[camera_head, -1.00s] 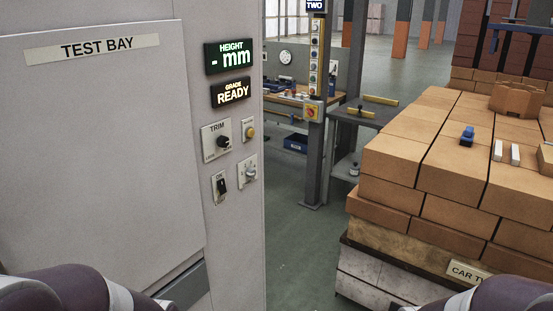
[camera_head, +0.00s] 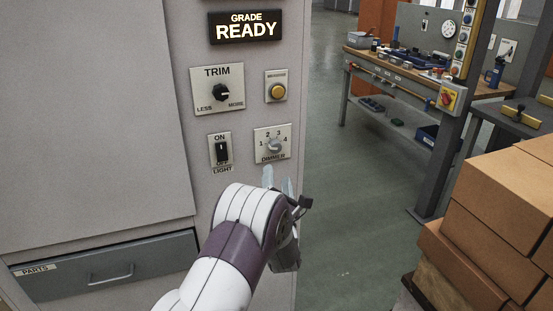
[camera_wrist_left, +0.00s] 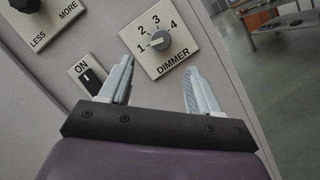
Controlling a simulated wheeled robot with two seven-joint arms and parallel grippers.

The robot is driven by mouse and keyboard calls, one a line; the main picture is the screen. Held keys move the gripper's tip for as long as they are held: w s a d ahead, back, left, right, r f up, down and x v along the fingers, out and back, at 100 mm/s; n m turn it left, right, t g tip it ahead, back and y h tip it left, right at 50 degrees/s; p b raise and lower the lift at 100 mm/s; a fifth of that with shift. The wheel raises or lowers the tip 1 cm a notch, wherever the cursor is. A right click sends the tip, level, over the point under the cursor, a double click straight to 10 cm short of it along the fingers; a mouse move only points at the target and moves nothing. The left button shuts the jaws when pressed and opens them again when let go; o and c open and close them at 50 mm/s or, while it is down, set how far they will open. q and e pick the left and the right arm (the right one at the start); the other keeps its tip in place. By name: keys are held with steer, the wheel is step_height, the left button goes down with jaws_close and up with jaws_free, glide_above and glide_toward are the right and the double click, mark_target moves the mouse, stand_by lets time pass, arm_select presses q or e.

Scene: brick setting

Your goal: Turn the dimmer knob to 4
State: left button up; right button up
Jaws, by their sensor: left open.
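The dimmer knob (camera_head: 274,144) is a small grey dial on a square plate marked 1 to 4, low on the grey cabinet front. In the left wrist view the dimmer knob (camera_wrist_left: 160,40) lies beyond and between my fingertips; where its pointer stands is too small to tell surely. My left gripper (camera_head: 279,180) is just below the dimmer plate in the head view. It is open and empty, its two grey fingers (camera_wrist_left: 158,82) apart and not touching the knob. My right gripper is not in view.
A parts drawer (camera_head: 110,270) is at lower left. Green floor between is clear.

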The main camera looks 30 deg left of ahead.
mark_target(275, 150)
arm_select(q)
steer(key=p+x, duration=0.1)
steer(key=x, duration=0.8)
steer(key=shift+w+a, duration=0.25)
steer(key=shift+w, duration=0.05)
steer(key=shift+c, duration=0.4)
steer(key=c, duration=1)
